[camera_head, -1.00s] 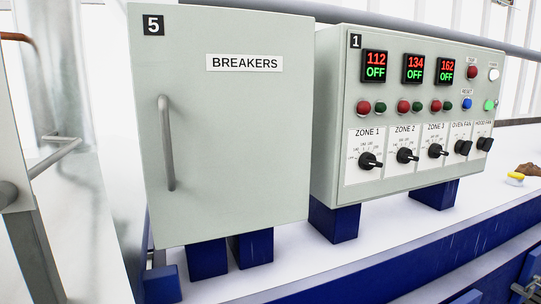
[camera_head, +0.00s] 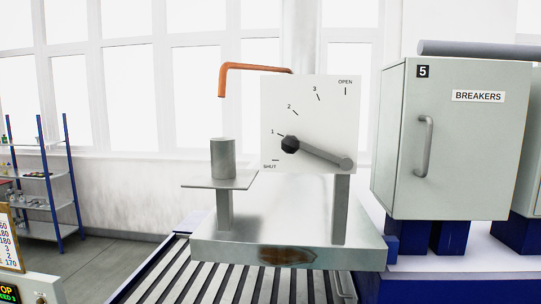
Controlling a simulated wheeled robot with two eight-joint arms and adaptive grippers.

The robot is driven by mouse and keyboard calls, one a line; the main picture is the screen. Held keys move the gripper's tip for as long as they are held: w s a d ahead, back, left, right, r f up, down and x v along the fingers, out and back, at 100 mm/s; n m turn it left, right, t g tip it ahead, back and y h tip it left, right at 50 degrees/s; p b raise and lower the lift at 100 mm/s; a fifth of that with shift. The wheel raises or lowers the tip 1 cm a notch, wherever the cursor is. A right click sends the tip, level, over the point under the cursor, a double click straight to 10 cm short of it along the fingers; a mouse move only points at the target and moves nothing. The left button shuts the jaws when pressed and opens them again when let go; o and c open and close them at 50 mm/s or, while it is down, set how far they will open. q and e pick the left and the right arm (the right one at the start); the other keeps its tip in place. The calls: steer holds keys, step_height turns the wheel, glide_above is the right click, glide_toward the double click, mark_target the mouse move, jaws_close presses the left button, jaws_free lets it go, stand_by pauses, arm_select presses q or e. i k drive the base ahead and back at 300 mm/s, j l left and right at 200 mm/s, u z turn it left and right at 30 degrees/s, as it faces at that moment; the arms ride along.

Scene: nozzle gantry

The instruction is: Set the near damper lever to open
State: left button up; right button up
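The damper lever (camera_head: 318,154) is a grey bar on a white dial plate (camera_head: 330,115) in the middle of the head view. It pivots at a round grey hub at the plate's lower right. Its black knob (camera_head: 290,144) is at the left end, close to the 1 mark, slightly on the SHUT side of it. The plate is marked SHUT at lower left, then 1, 2, 3, and OPEN at top right above the hub. Neither of my grippers shows in this view, and nothing touches the lever.
A grey breaker cabinet (camera_head: 395,155) stands right of the dial. A grey cylinder (camera_head: 222,158) on a small plate and an orange bent pipe (camera_head: 250,67) are at left. Blue shelving (camera_head: 70,180) stands far left.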

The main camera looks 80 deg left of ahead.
mark_target(290, 144)
steer(key=u, duration=2.3)
steer(key=i+u, duration=0.2)
steer(key=i, duration=0.3)
